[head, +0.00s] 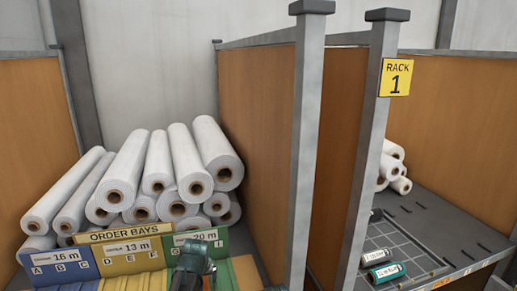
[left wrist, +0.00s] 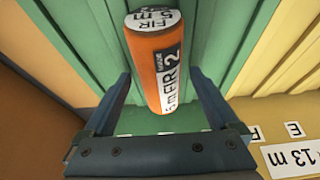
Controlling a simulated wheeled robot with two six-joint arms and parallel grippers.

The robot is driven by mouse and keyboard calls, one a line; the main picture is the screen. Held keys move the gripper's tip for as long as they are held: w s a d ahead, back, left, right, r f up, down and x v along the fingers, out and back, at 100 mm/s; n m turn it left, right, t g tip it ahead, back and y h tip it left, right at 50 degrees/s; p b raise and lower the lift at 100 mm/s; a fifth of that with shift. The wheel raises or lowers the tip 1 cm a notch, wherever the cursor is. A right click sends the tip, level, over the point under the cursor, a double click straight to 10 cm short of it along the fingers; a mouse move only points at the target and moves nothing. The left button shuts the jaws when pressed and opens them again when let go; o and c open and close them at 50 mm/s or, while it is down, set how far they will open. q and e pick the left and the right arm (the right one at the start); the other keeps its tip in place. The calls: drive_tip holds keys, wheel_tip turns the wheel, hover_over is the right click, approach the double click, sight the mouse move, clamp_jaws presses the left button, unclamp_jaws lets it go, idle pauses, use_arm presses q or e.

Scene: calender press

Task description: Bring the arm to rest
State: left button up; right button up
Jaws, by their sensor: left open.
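My left gripper (left wrist: 161,74) is open in the left wrist view, with one finger on each side of an orange roll (left wrist: 158,62). The roll has a white label reading "5 m FIR 2" and lies along a green ribbed bay (left wrist: 85,42). A clear gap shows between the roll and each finger at the tips. My right gripper is in neither view.
White rolls (head: 120,175) are piled behind the sign. A tall partition post (head: 308,140) and another with a yellow "RACK 1" plate (head: 394,80) stand to the right. Beyond them, a grey shelf (head: 440,225) holds more white rolls and two small labelled rolls (head: 386,271).

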use_arm(q)
drive_tip(key=shift+f, duration=0.1)
idle(0.3)
drive_tip(key=p+v, duration=1.2)
drive_tip(key=v, duration=0.1)
drive_tip(key=b+x, duration=1.1)
drive_tip(key=x, duration=0.1)
drive_tip(key=shift+w+f, duration=0.1)
drive_tip(key=shift+f, duration=0.15)
drive_tip(key=shift+w+f+b, duration=0.15)
drive_tip(key=shift+f+b, duration=0.25)
drive_tip(key=shift+b, duration=0.25)
wheel_tip(320, 180, up, 5)
drive_tip(key=p, duration=0.4)
drive_tip(key=shift+d+f+p, duration=0.1)
drive_tip(key=shift+f+p, duration=0.1)
drive_tip(key=shift+p, duration=0.1)
drive_tip(key=s+d, duration=0.2)
drive_tip(key=d, duration=0.2)
drive_tip(key=s+d, duration=0.2)
drive_tip(key=d, duration=0.3)
drive_tip(key=s+d+r+p, duration=0.1)
drive_tip(key=s+d, duration=0.1)
drive_tip(key=d, duration=0.3)
drive_tip(key=shift+s+d, duration=0.1)
drive_tip(key=shift+s, duration=0.25)
drive_tip(key=shift+f, duration=0.1)
